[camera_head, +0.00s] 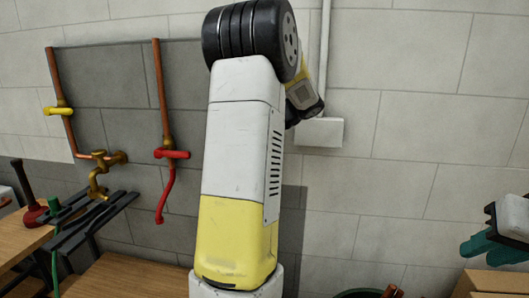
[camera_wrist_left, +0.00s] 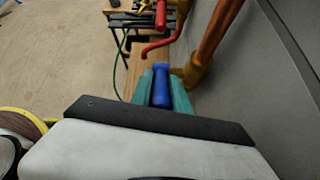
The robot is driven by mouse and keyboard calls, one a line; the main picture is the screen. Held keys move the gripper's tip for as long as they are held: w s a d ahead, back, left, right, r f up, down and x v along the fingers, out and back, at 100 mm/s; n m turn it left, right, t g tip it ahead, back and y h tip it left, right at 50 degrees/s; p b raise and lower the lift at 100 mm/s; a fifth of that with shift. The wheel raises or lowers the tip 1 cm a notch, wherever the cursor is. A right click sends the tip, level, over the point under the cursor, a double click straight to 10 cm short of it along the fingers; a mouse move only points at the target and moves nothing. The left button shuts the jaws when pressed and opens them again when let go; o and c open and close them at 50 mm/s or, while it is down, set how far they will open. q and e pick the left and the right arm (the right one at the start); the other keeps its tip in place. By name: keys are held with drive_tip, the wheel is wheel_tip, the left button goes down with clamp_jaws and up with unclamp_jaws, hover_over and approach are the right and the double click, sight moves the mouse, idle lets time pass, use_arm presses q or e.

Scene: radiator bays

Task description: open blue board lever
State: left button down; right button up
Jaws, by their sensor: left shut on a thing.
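The blue lever (camera_wrist_left: 161,88) shows in the left wrist view, between the teal fingers of my left gripper (camera_wrist_left: 161,84). The fingers are shut on it. A brass valve body (camera_wrist_left: 192,74) on a copper pipe (camera_wrist_left: 218,32) stands just right of the fingers. In the head view my own white and yellow arm covers the middle, so the blue lever and my left gripper are hidden there. My right gripper (camera_head: 480,253), with teal fingers, is at the right edge of the head view, open and away from the wall pipes.
In the head view a yellow lever (camera_head: 59,111) and a red lever (camera_head: 172,154) sit on copper pipes on the grey board (camera_head: 108,75). A plunger (camera_head: 35,213) and a rack of dark bars (camera_head: 92,222) stand at the lower left. A wooden bench (camera_head: 130,278) runs below.

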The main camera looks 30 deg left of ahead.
use_arm(q)
drive_tip(key=shift+a+r+h, duration=0.1)
drive_tip(key=shift+r+h, duration=0.1)
drive_tip(key=shift+h, duration=0.1)
idle(0.4)
drive_tip(key=c, duration=1.3)
unclamp_jaws()
drive_tip(key=shift+o, duration=0.2)
drive_tip(key=v, duration=0.7)
drive_tip(key=shift+d+r, duration=0.2)
drive_tip(key=shift+r, duration=0.15)
